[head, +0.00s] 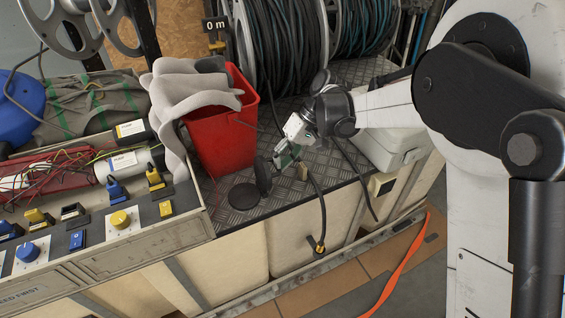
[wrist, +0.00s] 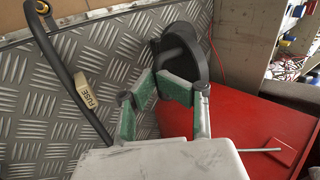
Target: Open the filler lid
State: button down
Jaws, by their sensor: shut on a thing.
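The filler lid is a black round disc (head: 263,175) standing on edge, tilted up beside a flat dark round filler opening (head: 244,196) on the tread-plate deck. In the wrist view the lid (wrist: 186,50) stands just beyond the fingertips. My gripper (head: 277,160) comes in from the right, its green-padded fingers at the lid's edge. In the wrist view the fingers of my gripper (wrist: 157,82) come together and are shut on the lid. The part of the lid between the fingertips is hidden.
A red bucket (head: 222,145) with grey cloth stands left of the lid. A black hose (head: 317,195) with a tag runs close to my gripper. Hose reels (head: 290,45) stand behind. A switch panel (head: 100,235) lies at left.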

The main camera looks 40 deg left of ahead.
jog(key=shift+w+d+f, duration=0.2)
jog(key=shift+w+f, duration=0.05)
jog(key=shift+f, duration=0.15)
jog(key=c, duration=1.8)
grip_release()
jog(key=shift+w+f, duration=0.1)
jog(key=shift+w, duration=0.1)
jog(key=shift+s+a+r, duration=0.1)
jog(key=shift+r, duration=0.1)
jog(key=shift+r, duration=0.1)
jog(key=shift+w+r, duration=0.2)
jog(key=v, duration=1.1)
jog(key=shift+r, duration=0.2)
jog(key=shift+d, duration=0.2)
